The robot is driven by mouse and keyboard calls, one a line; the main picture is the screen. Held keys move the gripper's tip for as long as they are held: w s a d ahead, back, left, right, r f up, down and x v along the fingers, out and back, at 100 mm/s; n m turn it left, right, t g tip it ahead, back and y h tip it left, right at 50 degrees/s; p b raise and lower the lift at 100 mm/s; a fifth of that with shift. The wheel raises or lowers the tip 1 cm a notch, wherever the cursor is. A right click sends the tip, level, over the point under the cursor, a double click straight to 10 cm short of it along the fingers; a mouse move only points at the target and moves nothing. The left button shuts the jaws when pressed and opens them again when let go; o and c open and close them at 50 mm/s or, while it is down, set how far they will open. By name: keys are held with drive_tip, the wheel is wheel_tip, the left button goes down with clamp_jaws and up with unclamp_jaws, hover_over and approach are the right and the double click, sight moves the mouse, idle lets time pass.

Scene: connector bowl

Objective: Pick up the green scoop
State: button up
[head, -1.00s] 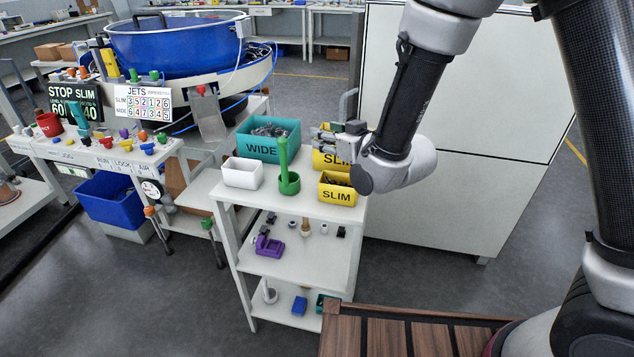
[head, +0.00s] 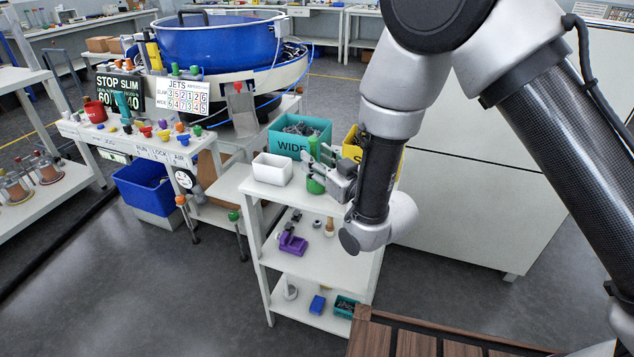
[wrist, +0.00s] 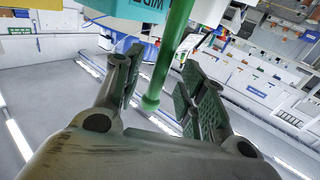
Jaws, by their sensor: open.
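The green scoop (head: 315,186) stands upright on the white cart's top shelf, cup at the bottom and handle rising. My gripper (head: 318,165) is at the handle in the head view and covers part of it. In the wrist view the green handle (wrist: 174,50) runs between the two open fingers of my gripper (wrist: 160,85), with gaps visible on both sides. The scoop's cup is not clear in the wrist view.
A white bin (head: 272,169) stands left of the scoop and a teal WIDE bin (head: 300,142) behind it. A yellow bin (head: 352,146) is partly hidden behind my arm. Lower shelves hold a purple part (head: 292,242) and small items.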

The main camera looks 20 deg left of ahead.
drive_tip(key=x, duration=0.2)
drive_tip(key=shift+w+a, duration=0.2)
clamp_jaws()
